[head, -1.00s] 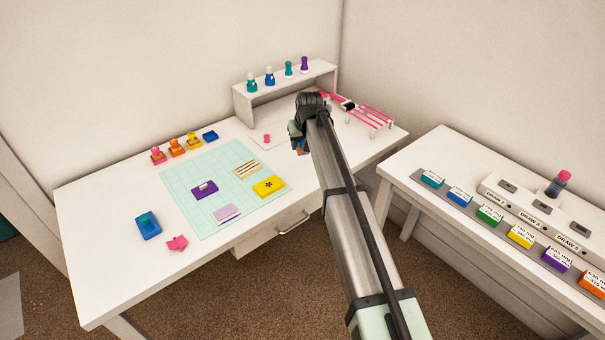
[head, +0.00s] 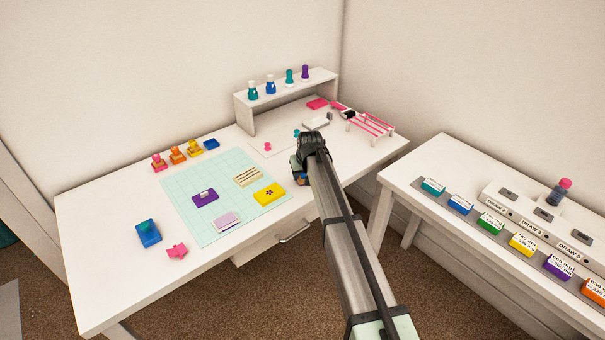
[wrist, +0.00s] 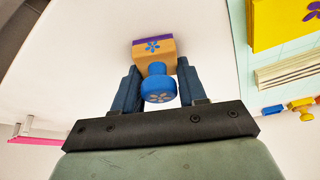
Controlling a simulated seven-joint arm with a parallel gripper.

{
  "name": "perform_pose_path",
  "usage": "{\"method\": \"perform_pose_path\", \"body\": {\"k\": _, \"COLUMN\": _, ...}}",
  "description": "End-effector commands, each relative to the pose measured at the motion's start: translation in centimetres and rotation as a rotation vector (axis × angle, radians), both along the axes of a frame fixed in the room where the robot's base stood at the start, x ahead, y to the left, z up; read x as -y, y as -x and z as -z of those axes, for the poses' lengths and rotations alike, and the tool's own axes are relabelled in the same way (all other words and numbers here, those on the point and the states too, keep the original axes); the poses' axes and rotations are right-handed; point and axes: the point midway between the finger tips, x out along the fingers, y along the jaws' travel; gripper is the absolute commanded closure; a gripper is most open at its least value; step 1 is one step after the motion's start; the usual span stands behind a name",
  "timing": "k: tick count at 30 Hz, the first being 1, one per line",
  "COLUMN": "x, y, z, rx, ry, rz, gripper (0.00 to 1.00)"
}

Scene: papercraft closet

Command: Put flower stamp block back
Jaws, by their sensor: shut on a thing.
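My gripper (wrist: 157,88) is shut on the flower stamp block (wrist: 154,50), a wooden block with a blue flower mark, a purple edge and a round blue knob (wrist: 158,90). The knob sits between the two fingers. In the head view my gripper (head: 299,170) is over the right part of the white desk, right of the cutting mat; the block (head: 301,179) is mostly hidden under the wrist there. Pink (head: 159,162), orange (head: 178,155) and yellow (head: 195,148) stamps stand in a row behind the mat, with a blue piece (head: 211,144) at the row's right end.
The teal cutting mat (head: 180,200) holds a yellow flower pad (head: 269,194), a purple pad (head: 205,198) and cards. A small shelf (head: 300,84) with several bottles stands behind. A pink-striped rack (head: 370,123) is at right.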

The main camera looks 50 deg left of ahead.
Motion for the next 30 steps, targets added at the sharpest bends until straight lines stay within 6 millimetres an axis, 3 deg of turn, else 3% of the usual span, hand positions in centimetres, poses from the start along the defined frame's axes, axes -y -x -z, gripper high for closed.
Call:
{"method": "perform_pose_path", "body": {"k": 9, "x": 0.0, "y": 0.0, "z": 0.3, "rx": 0.0, "ry": 0.0, "rz": 0.0, "gripper": 0.95}}
{"method": "perform_pose_path", "body": {"k": 10, "x": 0.0, "y": 0.0, "z": 0.3, "rx": 0.0, "ry": 0.0, "rz": 0.0, "gripper": 0.57}}
{"method": "perform_pose_path", "body": {"k": 17, "x": 0.0, "y": 0.0, "z": 0.2, "rx": 0.0, "ry": 0.0, "rz": 0.0, "gripper": 0.35}}
{"method": "perform_pose_path", "body": {"k": 26, "x": 0.0, "y": 0.0, "z": 0.1, "rx": 0.0, "ry": 0.0, "rz": 0.0, "gripper": 0.33}}
{"method": "perform_pose_path", "body": {"k": 30, "x": 0.4, "y": 0.2, "z": -1.0, "rx": 0.0, "ry": -0.001, "rz": 0.0, "gripper": 0.33}}
